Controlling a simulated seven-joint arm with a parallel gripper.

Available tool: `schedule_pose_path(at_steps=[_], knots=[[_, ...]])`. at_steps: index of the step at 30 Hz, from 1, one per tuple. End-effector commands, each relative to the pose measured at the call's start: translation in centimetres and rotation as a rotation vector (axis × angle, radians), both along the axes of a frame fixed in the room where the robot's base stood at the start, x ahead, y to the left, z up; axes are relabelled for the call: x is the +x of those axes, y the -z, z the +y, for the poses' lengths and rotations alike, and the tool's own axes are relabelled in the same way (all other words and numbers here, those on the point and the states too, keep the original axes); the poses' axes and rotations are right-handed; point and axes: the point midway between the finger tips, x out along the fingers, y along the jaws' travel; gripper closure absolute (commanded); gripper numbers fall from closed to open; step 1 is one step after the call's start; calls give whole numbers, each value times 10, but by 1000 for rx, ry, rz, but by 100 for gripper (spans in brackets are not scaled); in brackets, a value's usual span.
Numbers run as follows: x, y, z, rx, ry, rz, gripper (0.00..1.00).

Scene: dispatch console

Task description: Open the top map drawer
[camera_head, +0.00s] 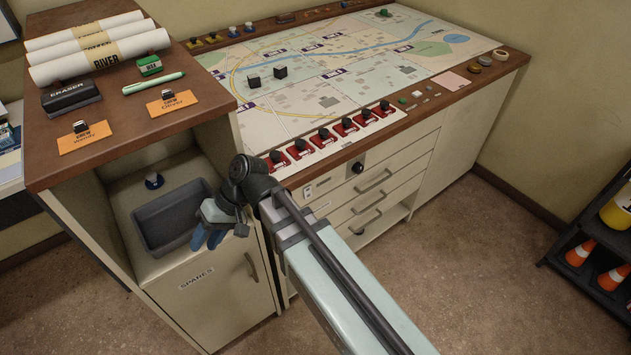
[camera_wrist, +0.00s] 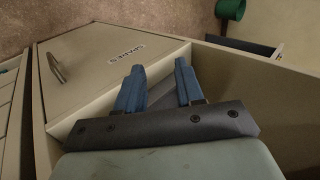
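The map drawers are cream fronts in the console below the map top. The top map drawer (camera_head: 345,185) has a grey bar handle (camera_head: 373,181) and looks closed. A black knob (camera_head: 358,167) sits close above that handle. More drawer fronts with handles lie below it. My gripper (camera_head: 207,238) is left of the drawers, in front of the niche with the grey tray. In the wrist view its blue fingers (camera_wrist: 160,67) are apart with nothing between them. My arm hides the left part of the drawer fronts.
The grey tray (camera_head: 152,208) sits in the niche above the "SPARES" cupboard door (camera_head: 215,300), whose handle (camera_wrist: 55,68) shows in the wrist view. Red switch units (camera_head: 323,136) line the map's front edge. The floor right of the console is clear up to a dark rack (camera_head: 600,240) with cones.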

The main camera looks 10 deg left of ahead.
Motion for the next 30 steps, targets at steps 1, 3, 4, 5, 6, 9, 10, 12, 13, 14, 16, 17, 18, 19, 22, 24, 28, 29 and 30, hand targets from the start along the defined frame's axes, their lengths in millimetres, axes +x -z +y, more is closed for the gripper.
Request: schedule_pose_path(at_steps=[1,3,4,5,6,9,10,12,13,14,16,17,18,19,22,24,28,29,30], knots=[[13,-2,-14,15,42,1,63],[30,-3,-28,28,99,12,63],[37,-2,-33,32,122,24,63],[44,0,-39,32,147,41,63],[52,3,-46,27,181,69,63],[69,14,-63,7,264,166,63],[73,18,-69,-2,290,199,63],[83,27,-81,-21,347,278,63],[87,31,-86,-30,370,313,63],[91,34,-91,-37,393,346,63],[99,43,-103,-56,445,426,63],[103,46,-109,-64,468,459,63],[107,51,-116,-73,497,504,63],[111,55,-122,-81,518,536,63],[126,70,-140,-106,593,645,63],[141,86,-154,-130,650,711,63],[177,129,-179,-186,770,788,63],[186,140,-185,-202,797,797,63],[197,156,-193,-221,833,808,63]])
